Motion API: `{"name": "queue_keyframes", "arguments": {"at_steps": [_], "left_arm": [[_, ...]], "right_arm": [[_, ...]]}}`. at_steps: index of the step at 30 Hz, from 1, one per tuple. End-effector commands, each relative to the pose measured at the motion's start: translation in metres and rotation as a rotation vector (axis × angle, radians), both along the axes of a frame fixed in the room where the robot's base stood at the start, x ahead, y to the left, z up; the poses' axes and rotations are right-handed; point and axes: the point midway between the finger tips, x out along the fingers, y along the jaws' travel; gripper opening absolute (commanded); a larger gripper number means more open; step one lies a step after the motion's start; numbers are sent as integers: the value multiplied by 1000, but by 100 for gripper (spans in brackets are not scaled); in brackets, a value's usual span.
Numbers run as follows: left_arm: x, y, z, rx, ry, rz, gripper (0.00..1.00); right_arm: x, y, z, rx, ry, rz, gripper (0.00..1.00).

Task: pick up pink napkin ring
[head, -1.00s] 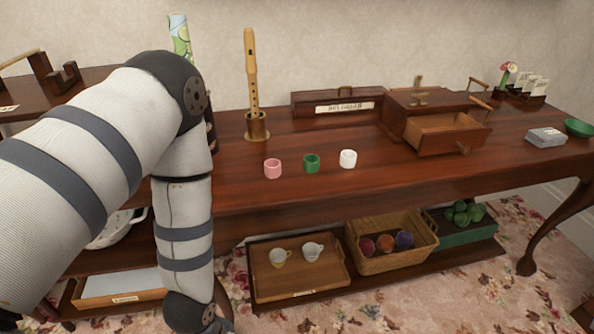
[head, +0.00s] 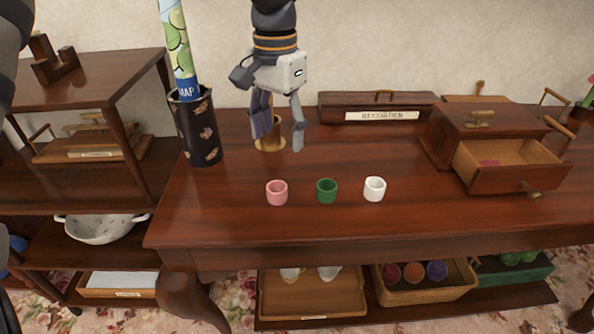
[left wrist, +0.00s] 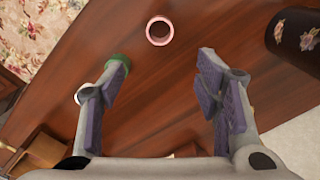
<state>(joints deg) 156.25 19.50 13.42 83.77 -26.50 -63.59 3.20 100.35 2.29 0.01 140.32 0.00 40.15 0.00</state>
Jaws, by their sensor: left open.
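The pink napkin ring (head: 277,192) stands on the wooden table, at the left end of a row with a green ring (head: 326,190) and a white ring (head: 374,188). My left gripper (head: 279,138) hangs fingers-down from the top of the head view, above and behind the pink ring, open and empty. In the left wrist view the pink ring (left wrist: 160,30) lies beyond the spread fingertips (left wrist: 163,72), roughly centred between them and apart from both. The green ring (left wrist: 117,60) is partly hidden by the left finger. My right gripper is not in view.
A wooden holder (head: 270,142) stands behind my gripper, which hides most of it. A dark cylinder (head: 198,130) with a rolled map stands left. A recorder box (head: 375,108) and a cabinet with an open drawer (head: 510,158) stand right. The table around the rings is clear.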

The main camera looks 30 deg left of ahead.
Motion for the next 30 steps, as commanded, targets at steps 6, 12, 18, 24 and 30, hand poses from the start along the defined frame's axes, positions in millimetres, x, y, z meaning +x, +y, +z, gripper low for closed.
{"name": "queue_keyframes", "arguments": {"at_steps": [6, 12, 18, 24, 30], "left_arm": [[-2, 0, -38, -2, 8, -1, 58], [-2, 0, -69, -2, 3, 0, 58], [-9, 2, -105, -2, 4, 0, 58], [-8, 1, -122, -1, -1, -1, 58], [-7, 1, -121, -1, -2, -1, 47]], "right_arm": [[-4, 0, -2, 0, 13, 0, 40], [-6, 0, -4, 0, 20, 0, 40], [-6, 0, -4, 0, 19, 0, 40], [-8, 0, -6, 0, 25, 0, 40], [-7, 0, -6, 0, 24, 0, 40]]}}
